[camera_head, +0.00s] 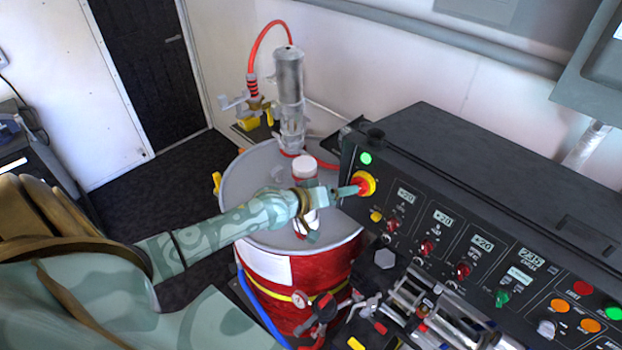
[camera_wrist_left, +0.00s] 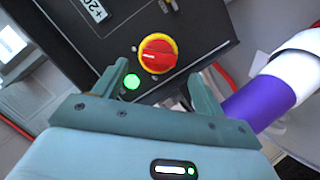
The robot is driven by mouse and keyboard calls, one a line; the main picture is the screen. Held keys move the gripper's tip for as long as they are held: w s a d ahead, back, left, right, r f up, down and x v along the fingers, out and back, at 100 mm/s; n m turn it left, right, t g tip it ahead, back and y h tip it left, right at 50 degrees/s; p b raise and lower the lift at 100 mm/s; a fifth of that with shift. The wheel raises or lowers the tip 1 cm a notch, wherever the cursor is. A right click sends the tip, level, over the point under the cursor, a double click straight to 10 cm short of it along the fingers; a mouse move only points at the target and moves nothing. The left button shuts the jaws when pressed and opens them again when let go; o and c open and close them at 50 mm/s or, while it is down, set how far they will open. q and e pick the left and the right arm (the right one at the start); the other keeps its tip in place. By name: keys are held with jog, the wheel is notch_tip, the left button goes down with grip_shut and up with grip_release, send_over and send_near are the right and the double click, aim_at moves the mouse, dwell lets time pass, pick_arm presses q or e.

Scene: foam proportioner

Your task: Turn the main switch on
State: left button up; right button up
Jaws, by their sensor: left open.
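The main switch (camera_head: 364,184) is a red rotary knob on a round yellow plate, at the near left end of the black control panel. In the left wrist view the switch (camera_wrist_left: 158,53) shows a pale mark on its red handle. A lit green lamp (camera_head: 366,158) is close to it and also shows in the left wrist view (camera_wrist_left: 131,81). My left gripper (camera_head: 345,191) is open and empty, pointing at the switch. In the left wrist view its fingertips (camera_wrist_left: 160,78) are spread, with the knob ahead between them; contact is not visible. My right gripper is not in view.
The black panel (camera_head: 465,165) carries several other knobs, displays and buttons. A red drum (camera_head: 335,268) with a grey lid stands under my left arm. A metal pump (camera_head: 290,90) with a red hose rises behind. Pipes and valves (camera_head: 425,300) lie in front.

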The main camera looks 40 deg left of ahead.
pick_arm(q)
jog(key=v, duration=1)
jog(key=shift+s, duration=0.35)
jog(key=shift+a, duration=0.1)
jog(key=s+a+f+m+g+y+b, duration=0.2)
jog(key=s+a+f, duration=0.2)
jog(key=f, duration=0.7)
jog(key=s+a+f+m+g+y+b, duration=0.1)
jog(key=s+a+f+m+y+b, duration=0.2)
jog(key=f, duration=0.7)
jog(key=s+a+f+m+g+y+b, duration=0.15)
jog(key=s+a+f, duration=0.3)
jog(key=f, duration=0.65)
jog(key=s+d+f+m+g+b, duration=0.1)
jog(key=s+d+f+g+b, duration=0.15)
jog(key=s+f, duration=0.6)
jog(key=s+d+f+m+g+b, duration=0.2)
jog(key=s+d+f+b, duration=0.15)
jog(key=s+f, duration=0.55)
jog(key=s+d+f+g+h+b, duration=0.2)
jog(key=s+d+f+b, duration=0.5)
jog(key=d+f, duration=0.5)
jog(key=shift+s+d+f+g+b, duration=0.25)
jog(key=shift+s+f+g+b, duration=0.25)
jog(key=shift+s, duration=0.6)
